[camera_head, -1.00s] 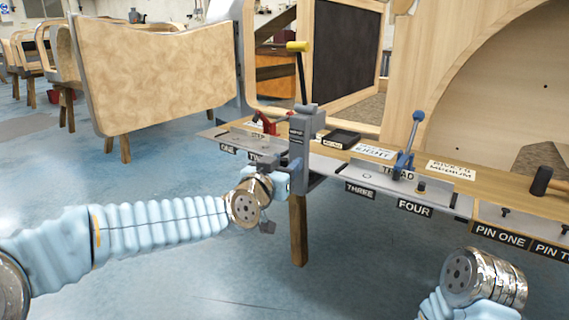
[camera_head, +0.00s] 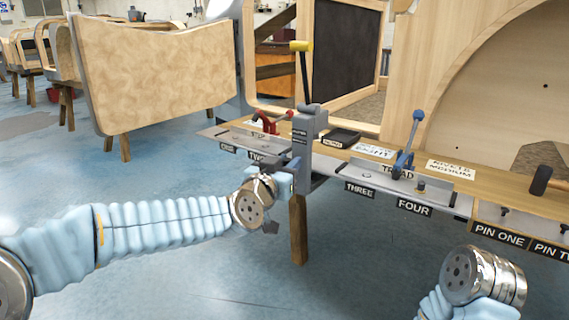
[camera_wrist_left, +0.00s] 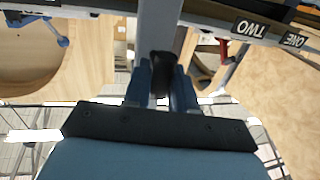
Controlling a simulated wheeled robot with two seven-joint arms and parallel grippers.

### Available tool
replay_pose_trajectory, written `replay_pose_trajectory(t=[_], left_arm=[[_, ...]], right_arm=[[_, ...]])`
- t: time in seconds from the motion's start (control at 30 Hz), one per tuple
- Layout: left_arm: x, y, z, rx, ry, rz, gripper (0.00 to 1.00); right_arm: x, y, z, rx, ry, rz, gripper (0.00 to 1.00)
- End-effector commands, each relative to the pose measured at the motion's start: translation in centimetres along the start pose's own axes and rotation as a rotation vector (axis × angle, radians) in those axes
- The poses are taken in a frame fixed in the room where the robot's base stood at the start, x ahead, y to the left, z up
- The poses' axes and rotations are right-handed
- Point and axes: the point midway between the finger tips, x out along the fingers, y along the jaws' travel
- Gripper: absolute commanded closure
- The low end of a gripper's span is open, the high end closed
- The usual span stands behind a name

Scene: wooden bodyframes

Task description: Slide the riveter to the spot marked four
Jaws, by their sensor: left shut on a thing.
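The riveter (camera_head: 309,140) is a grey upright block with a black lever and a yellow knob (camera_head: 301,46) on top. It stands at the front edge of the bench rail, between the TWO label and the THREE label (camera_head: 359,189). The FOUR label (camera_head: 414,208) is farther right on the same edge. My left gripper (camera_head: 284,184) is at the riveter's lower front; its fingers are partly hidden in the head view. In the left wrist view the gripper (camera_wrist_left: 161,85) is shut on a dark part of the riveter. My right gripper does not show, only its arm at lower right.
A blue-handled clamp (camera_head: 405,160) stands on the rail behind FOUR. A red clamp (camera_head: 265,122) is left of the riveter, a black tray (camera_head: 340,138) behind it. A hammer (camera_head: 541,181) lies at right. A wooden leg (camera_head: 298,230) stands below.

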Motion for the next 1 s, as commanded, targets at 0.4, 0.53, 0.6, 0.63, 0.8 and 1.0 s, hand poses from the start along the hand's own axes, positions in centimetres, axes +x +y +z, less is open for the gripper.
replay_pose_trajectory(t=[0.4, 0.53, 0.6, 0.63, 0.8, 1.0], left_arm=[[-2.1, 10.6, -0.4, 0.002, -0.004, 0.011, 1.0], [-3.0, 14.7, -0.3, 0.003, -0.004, 0.011, 1.0], [-3.4, 16.8, -0.2, 0.003, -0.004, 0.009, 1.0], [-3.5, 17.6, -0.2, 0.004, -0.004, 0.01, 1.0], [-4.3, 21.6, -0.1, 0.003, -0.003, 0.006, 1.0], [-4.9, 24.6, 0.0, 0.002, -0.002, 0.004, 1.0]], right_arm=[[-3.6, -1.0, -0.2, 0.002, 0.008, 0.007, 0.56], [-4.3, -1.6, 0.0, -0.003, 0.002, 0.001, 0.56], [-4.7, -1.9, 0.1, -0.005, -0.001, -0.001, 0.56], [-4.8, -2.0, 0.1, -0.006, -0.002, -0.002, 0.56], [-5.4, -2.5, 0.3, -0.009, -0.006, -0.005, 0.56], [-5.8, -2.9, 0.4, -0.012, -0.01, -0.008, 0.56]])
